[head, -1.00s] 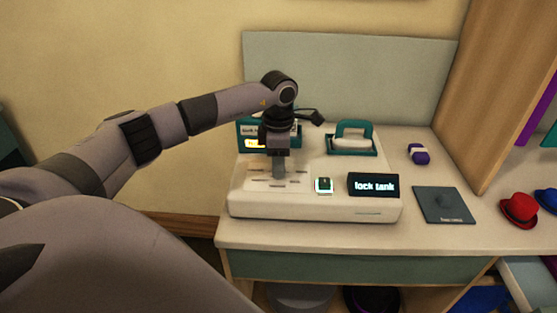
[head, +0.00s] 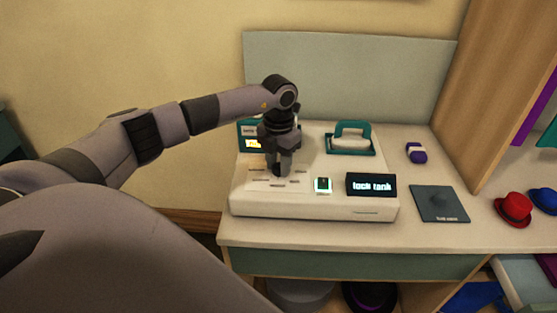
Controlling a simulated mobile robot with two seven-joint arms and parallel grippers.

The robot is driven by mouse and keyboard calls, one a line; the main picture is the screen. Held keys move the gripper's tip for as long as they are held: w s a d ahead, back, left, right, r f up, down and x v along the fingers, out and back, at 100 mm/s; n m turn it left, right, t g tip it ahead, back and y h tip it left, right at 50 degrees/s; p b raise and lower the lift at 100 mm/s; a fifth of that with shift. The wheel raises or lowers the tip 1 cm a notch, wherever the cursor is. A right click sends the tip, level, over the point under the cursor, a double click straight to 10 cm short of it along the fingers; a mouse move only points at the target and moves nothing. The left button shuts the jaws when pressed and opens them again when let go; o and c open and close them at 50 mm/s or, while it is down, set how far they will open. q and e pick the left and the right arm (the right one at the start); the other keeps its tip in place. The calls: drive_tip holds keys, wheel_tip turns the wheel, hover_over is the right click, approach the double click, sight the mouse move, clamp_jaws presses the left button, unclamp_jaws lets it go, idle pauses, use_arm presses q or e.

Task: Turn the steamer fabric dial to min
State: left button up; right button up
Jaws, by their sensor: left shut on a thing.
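The steamer (head: 300,204) is a cream, box-shaped unit on the counter with a dark display (head: 371,185) reading "lock tank". A small green-lit switch (head: 323,186) sits left of the display. My left gripper (head: 281,172) points down onto the steamer's top panel, among short printed marks. It is shut on the fabric dial, which the fingers mostly hide, so its pointer cannot be read. My right gripper is not in view.
A teal-handled iron-like head (head: 352,136) rests at the steamer's back right. A teal panel with a yellow-lit label (head: 253,144) stands behind my wrist. A purple roll (head: 416,153), a dark mat (head: 438,204) and a red hat (head: 514,208) lie to the right.

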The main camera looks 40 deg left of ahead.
sight(279, 166)
use_arm(q)
drive_tip(key=shift+w+r+n+p, duration=0.1)
drive_tip(key=shift+n+p, duration=0.2)
drive_tip(key=shift+n, duration=0.8)
drive_tip(key=o, duration=1)
drive_tip(key=shift+o, duration=0.2)
drive_tip(key=shift+r+b, duration=0.5)
drive_tip(key=shift+r, duration=3.05)
